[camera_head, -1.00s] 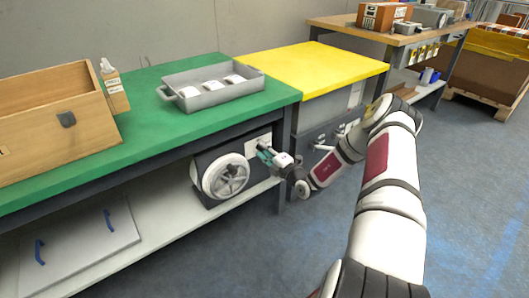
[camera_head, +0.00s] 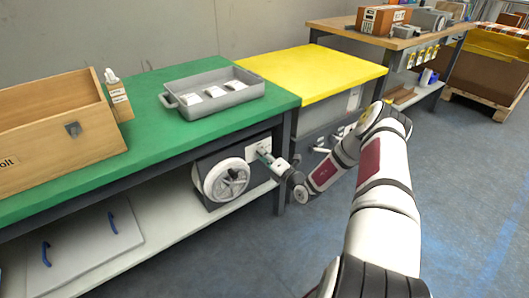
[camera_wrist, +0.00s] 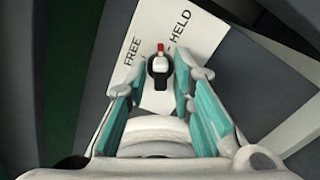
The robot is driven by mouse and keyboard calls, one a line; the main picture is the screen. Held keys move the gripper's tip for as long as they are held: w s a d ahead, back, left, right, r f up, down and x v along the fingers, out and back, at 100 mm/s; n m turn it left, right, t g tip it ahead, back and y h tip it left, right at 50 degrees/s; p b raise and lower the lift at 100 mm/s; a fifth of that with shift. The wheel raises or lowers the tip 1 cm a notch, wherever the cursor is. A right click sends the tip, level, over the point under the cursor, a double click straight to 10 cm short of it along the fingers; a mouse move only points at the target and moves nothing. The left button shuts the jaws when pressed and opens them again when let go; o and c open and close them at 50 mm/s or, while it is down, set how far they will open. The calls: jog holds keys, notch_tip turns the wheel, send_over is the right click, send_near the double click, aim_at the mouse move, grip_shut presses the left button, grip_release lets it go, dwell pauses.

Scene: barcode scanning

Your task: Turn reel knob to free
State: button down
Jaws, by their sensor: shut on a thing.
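The reel (camera_head: 221,180) is a white spoked wheel on a dark housing on the shelf under the green table. Its white plate (camera_head: 257,148) faces out at the housing's right side. In the wrist view the plate (camera_wrist: 165,100) carries the words FREE and HELD. The small black-and-white knob (camera_wrist: 159,68) has a red tip, which points up between the two words. My gripper (camera_head: 263,152) is at the plate, with its teal-padded fingers (camera_wrist: 160,72) shut on the knob from both sides. In the head view the knob is too small to make out.
The green tabletop (camera_head: 140,100) overhangs the reel, holding a grey tray (camera_head: 240,98) and a wooden box (camera_head: 50,130). The yellow table (camera_head: 310,70) stands to the right. A panel with blue handles (camera_head: 85,245) lies on the lower shelf. The floor at right is clear.

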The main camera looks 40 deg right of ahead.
jog(key=n+p, duration=0.5)
jog(key=n, duration=0.7)
jog(key=shift+s+f+n, duration=0.1)
jog(key=shift+n, duration=0.3)
dwell(0.3)
jog(key=c, duration=1.7)
grip_release()
jog(key=s, duration=1.2)
jog(key=shift+d, duration=0.25)
